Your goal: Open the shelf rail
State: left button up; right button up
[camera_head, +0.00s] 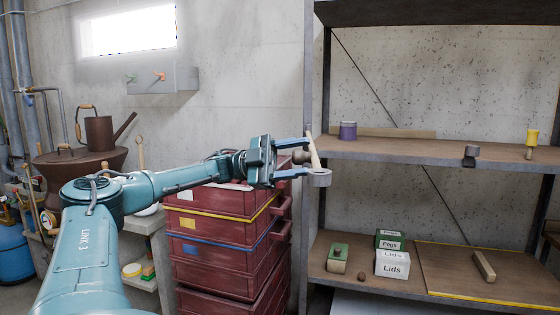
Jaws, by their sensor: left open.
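The shelf's left front post (308,75) carries a pale wooden bar (314,152), which looks like the shelf rail. It stands nearly upright, slightly tilted, above a grey ring-shaped bracket (320,178). A round brownish knob (301,157) shows beside the bar. My left gripper (309,157) reaches in from the left, its blue fingers spread open above and below the knob. The fingertips end close to the bar; I cannot tell whether they touch it. My right gripper is out of view.
The lower shelf holds labelled boxes (392,262) and a green block (338,258). Red crates (220,233) are stacked below my left gripper.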

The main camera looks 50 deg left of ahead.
pick_arm(q)
jog(key=b+v, duration=0.2)
jog(key=v, duration=1)
jog(key=shift+s+a+b, duration=0.2)
jog(key=shift+a+b, duration=0.1)
jog(key=shift+b, duration=0.05)
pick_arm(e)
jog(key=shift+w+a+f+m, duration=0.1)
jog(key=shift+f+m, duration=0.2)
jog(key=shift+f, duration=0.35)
pick_arm(q)
jog(key=shift+f, duration=0.1)
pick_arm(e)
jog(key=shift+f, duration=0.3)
